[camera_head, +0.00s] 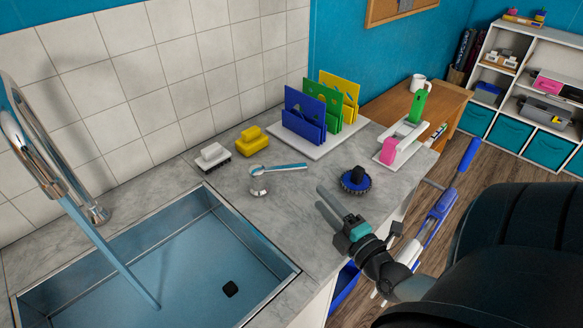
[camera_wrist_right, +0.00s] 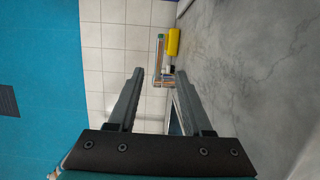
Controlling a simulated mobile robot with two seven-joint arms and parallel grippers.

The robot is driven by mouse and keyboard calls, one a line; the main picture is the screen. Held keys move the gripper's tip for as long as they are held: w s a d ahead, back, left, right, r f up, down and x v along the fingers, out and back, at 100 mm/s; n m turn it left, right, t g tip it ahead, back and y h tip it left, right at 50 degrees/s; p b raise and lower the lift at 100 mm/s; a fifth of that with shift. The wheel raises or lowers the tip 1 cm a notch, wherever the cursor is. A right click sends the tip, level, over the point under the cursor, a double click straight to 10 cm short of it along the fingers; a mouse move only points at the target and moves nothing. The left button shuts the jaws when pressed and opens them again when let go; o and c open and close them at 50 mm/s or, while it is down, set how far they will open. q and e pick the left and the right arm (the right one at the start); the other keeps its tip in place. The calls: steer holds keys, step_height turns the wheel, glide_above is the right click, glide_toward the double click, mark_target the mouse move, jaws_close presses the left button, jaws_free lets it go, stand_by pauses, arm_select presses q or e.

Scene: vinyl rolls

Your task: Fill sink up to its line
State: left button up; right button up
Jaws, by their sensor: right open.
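The sink (camera_head: 272,284) is a metal basin at lower left with a blue-tinted inside and a dark drain. The chrome faucet (camera_head: 98,213) arches in from the left edge. A straight pale-blue water stream (camera_head: 120,265) runs from its spout to the basin. No fill line can be made out. My right gripper (camera_head: 323,193) is over the counter, right of the lever and apart from it. My left gripper is out of view.
A white brush (camera_head: 213,157) and yellow brush (camera_head: 251,140) lie by the wall. Colored holders (camera_head: 305,115) stand on a white board. A blue-black round item (camera_head: 355,181) sits close to my gripper. The counter (camera_head: 225,190) around the lever is mostly clear.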

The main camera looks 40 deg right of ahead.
mark_target(296, 171)
steer(key=w+b, duration=0.1)
steer(key=w, duration=0.3)
steer(key=w+d+b, duration=0.1)
steer(key=w, duration=0.3)
steer(key=w+d, duration=0.1)
steer(key=w, duration=0.4)
steer(key=shift+b, duration=0.4)
jaws_close()
stand_by(0.8)
